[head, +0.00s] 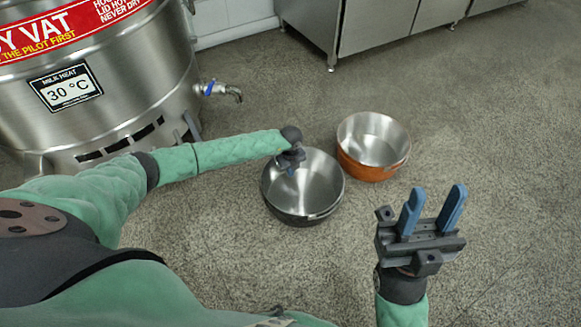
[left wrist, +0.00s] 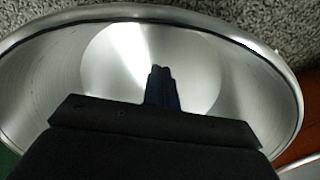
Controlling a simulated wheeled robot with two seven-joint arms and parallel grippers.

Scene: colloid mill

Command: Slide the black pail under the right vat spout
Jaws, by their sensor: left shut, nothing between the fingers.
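The black pail (head: 285,208) stands upright on the floor in the middle of the head view, with a bright, empty-looking steel inside. Its steel inside (left wrist: 100,60) fills much of the left wrist view. My left gripper (head: 291,169) points down over the pail's far left part, fingers together and empty; in the left wrist view its closed fingertips (left wrist: 159,70) show against the inside. Whether they touch the pail I cannot tell. The one vat spout in view (head: 222,90), with a blue handle, juts from the steel vat, up and left of the pail. My right gripper (head: 435,207) is open and empty.
An orange pail (head: 365,170) stands just right of and behind the black pail, almost touching it. The steel vat (head: 140,90) fills the upper left. Steel cabinets (head: 375,25) line the back. The floor (head: 255,110) below the spout is clear.

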